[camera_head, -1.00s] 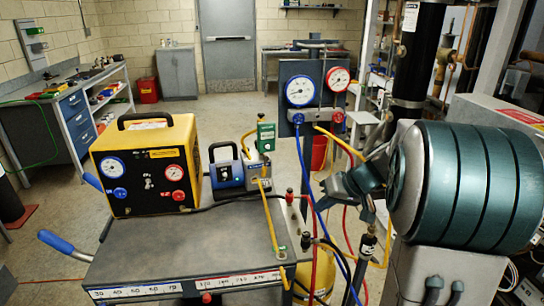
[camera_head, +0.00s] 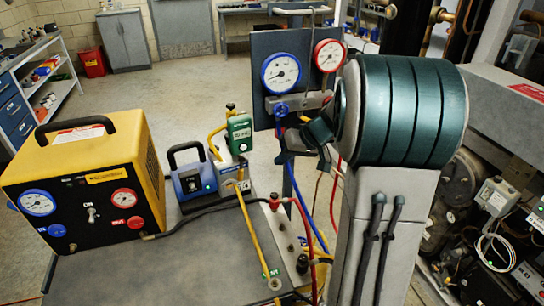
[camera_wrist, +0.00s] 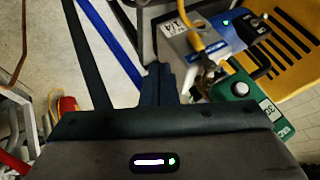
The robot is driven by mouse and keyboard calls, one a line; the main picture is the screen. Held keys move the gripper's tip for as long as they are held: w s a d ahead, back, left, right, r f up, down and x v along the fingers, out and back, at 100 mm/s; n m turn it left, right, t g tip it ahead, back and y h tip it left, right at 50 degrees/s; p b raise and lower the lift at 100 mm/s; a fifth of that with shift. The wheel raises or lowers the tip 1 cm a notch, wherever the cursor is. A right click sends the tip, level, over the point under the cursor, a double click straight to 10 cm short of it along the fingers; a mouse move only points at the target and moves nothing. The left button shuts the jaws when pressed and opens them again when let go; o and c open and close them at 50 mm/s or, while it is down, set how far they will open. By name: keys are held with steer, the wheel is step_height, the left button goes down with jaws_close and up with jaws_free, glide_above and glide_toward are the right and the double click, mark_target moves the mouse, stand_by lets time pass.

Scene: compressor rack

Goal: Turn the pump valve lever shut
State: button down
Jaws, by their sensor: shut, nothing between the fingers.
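The blue vacuum pump (camera_head: 195,182) stands on the grey cart top, with a yellow hose and metal fittings (camera_head: 243,160) on its right end. A green box (camera_head: 240,133) sits above these fittings. I cannot clearly make out the pump valve lever among them. In the wrist view the pump (camera_wrist: 225,38), fittings and green box (camera_wrist: 250,108) lie at the upper right. My gripper (camera_wrist: 158,82) shows there as two dark fingers closed together, empty, left of the fittings and apparently apart from them. In the head view my gripper (camera_head: 318,130) is partly hidden by my arm.
A yellow recovery machine (camera_head: 85,180) stands left on the cart. A gauge panel (camera_head: 270,50) with blue and red gauges stands behind my arm. Red, blue and black hoses (camera_head: 305,240) run beside the cart's right edge. The front of the cart top (camera_head: 150,275) is bare.

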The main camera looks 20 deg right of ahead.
mark_target(241, 170)
steer(key=shift+w+a+f+p, duration=0.35)
steer(key=shift+w+a+f, duration=0.25)
steer(key=shift+a+f, duration=0.55)
steer(key=shift+w+a+f+p, duration=0.3)
steer(key=shift+w+a+f, duration=0.45)
steer(key=shift+a, duration=0.7)
steer(key=shift+w+a+f+p, duration=0.35)
steer(key=shift+w+a+f, duration=0.15)
steer(key=shift+a+f, duration=0.65)
steer(key=shift+a+r, duration=0.15)
steer(key=shift+f+b, duration=0.2)
steer(key=shift+b, duration=0.35)
steer(key=shift+a+y+b, duration=0.15)
steer(key=shift+y+b, duration=0.35)
steer(key=shift+b, duration=0.4)
